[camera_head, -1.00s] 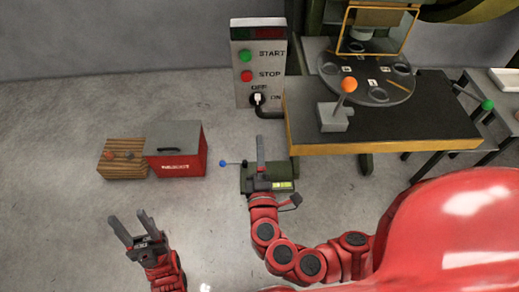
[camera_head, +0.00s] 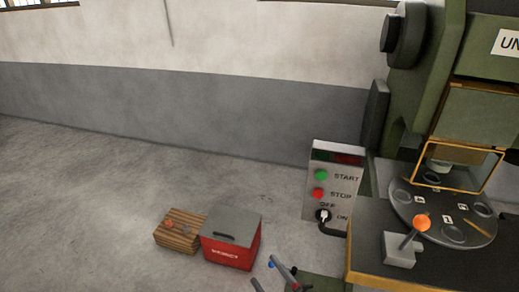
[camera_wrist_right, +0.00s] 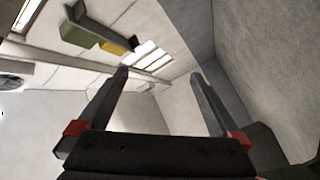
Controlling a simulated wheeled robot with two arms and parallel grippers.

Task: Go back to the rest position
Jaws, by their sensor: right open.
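My right gripper (camera_head: 263,270) shows at the bottom edge of the head view, with only its finger ends in frame. In the right wrist view the two fingers of this gripper (camera_wrist_right: 158,75) stand wide apart. Nothing is held between them; wall and ceiling show behind. The gripper is near the front right of the red box (camera_head: 231,250) in the picture. I cannot tell how far above the floor it is. My left gripper is not in the head view.
A wooden crate (camera_head: 178,229) stands left of the red box. A control panel (camera_head: 333,190) with START and STOP buttons stands beside the black machine table (camera_head: 400,276) and round dial (camera_head: 445,205) at right. The floor at left is clear.

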